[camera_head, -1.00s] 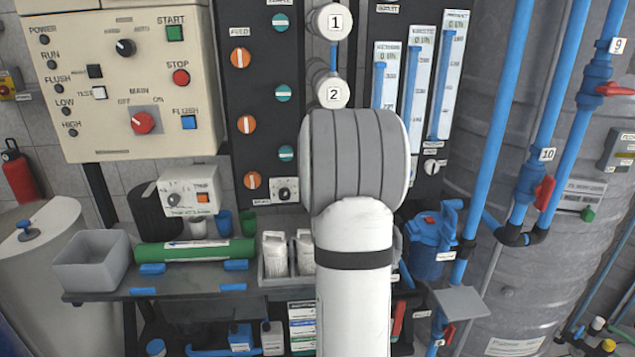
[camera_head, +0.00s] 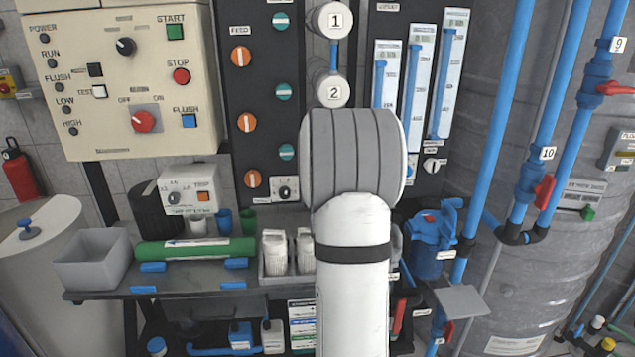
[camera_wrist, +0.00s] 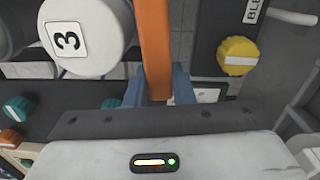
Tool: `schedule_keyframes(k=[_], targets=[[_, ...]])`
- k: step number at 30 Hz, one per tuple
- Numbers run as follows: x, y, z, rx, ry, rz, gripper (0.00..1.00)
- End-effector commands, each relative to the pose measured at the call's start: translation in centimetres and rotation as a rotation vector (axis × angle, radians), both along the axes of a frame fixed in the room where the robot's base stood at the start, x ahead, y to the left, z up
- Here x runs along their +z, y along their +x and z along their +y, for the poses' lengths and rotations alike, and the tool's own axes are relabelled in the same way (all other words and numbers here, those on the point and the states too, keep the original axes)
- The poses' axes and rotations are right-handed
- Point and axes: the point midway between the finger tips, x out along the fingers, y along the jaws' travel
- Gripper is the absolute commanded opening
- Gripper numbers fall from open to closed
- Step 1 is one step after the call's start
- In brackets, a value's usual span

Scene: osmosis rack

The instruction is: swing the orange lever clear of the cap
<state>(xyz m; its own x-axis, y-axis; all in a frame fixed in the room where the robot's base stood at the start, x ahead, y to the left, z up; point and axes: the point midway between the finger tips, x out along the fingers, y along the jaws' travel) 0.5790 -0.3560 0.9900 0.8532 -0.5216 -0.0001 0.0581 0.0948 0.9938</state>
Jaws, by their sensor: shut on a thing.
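The orange lever (camera_wrist: 154,40) runs down from the top edge of the wrist view. My gripper (camera_wrist: 164,85) is shut on its lower end, with a blue finger on each side. A white cap marked 3 (camera_wrist: 88,38) lies just left of the lever; their edges are very close in the picture, and I cannot tell whether they touch. In the head view my own arm hides the gripper, the lever and this cap.
A yellow knob (camera_wrist: 238,56) is right of the lever. Orange (camera_wrist: 14,107) and teal (camera_wrist: 17,138) knobs are at lower left. In the head view, caps 1 (camera_head: 334,20) and 2 (camera_head: 332,90) are above my arm, and a blue filter housing (camera_head: 430,245) is to its right.

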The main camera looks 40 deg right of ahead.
Motion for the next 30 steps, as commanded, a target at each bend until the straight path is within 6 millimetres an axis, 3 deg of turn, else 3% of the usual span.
schedule_keyframes(k=[17, 28, 29, 30], targets=[[0.8, -0.1, -0.1, -0.002, 0.241, -0.149, 0.00], [1.1, -0.1, -0.2, -0.002, 0.259, -0.157, 0.00], [1.1, -0.1, -0.2, -0.002, 0.259, -0.157, 0.23], [1.1, -0.1, -0.2, -0.002, 0.259, -0.157, 0.27]])
